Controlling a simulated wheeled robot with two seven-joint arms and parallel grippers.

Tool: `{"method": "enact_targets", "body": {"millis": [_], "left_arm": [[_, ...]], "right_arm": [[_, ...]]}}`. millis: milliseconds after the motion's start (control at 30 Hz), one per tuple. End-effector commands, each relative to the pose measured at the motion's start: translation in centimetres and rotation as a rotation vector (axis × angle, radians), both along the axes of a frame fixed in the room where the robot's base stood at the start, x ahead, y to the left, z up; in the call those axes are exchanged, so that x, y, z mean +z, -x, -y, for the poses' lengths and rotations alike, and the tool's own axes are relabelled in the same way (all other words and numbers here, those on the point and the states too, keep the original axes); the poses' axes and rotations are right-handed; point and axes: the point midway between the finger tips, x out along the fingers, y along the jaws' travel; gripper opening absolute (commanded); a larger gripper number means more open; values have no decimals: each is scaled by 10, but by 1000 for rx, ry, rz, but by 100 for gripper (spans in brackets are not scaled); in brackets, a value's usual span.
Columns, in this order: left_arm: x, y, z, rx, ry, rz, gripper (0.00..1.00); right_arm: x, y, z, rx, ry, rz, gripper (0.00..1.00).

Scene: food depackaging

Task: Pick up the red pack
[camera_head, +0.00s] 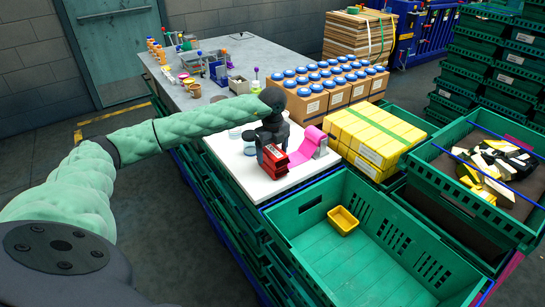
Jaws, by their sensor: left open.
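The red pack (273,168) stands on the white work surface (249,179), with a pale label on its top face. My left gripper (271,146) is dark and reaches in from the left with its sleeved arm. It is right at the back of the pack, and its fingers are small and partly hidden by the pack. It is open. I cannot tell whether a finger touches the pack. My right gripper is out of view.
A pink roll (309,146) lies just right of the pack. Yellow packs (370,136) and boxes with blue-lidded jars (312,102) stand behind and right. A green crate (330,182) holding a small yellow tray (343,220) sits in front.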

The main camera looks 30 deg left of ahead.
Motion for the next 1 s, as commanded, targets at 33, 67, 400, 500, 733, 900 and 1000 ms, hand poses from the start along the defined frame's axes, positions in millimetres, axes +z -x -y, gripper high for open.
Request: {"method": "enact_targets", "body": {"millis": [33,67,400,500,733,900,1000], "left_arm": [[0,0,0,0,0,0,80],[0,0,0,0,0,0,80],[1,0,0,0,0,0,26],[1,0,0,0,0,0,26],[10,0,0,0,0,1,26],[38,-1,0,1,0,2,26],[53,0,15,-4,2,2,26]], "right_arm": [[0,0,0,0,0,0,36],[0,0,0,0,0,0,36],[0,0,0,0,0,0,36],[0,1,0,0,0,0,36],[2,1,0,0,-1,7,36],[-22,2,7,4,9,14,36],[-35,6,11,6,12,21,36]]}}
